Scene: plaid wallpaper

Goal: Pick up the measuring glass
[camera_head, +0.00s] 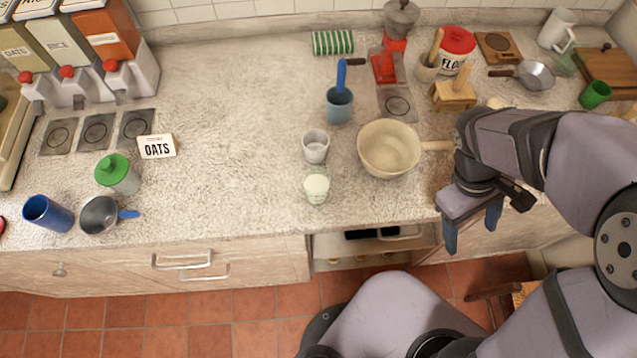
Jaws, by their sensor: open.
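A small clear glass (316,146), which looks like the measuring glass, stands upright on the counter, left of a cream bowl. A second small glass with whitish contents (316,188) stands just in front of it. I cannot tell for sure which of the two is the measuring glass. My gripper (472,232) is at the right, by the counter's front edge, with its blue fingers pointing down. It is open and empty, and well apart from both glasses.
The cream bowl with a handle (388,148) stands between the glasses and my arm. A blue cup with a blue utensil (339,104) is behind the glasses. An open drawer (370,246) is below the counter edge. The counter (230,130) left of the glasses is clear.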

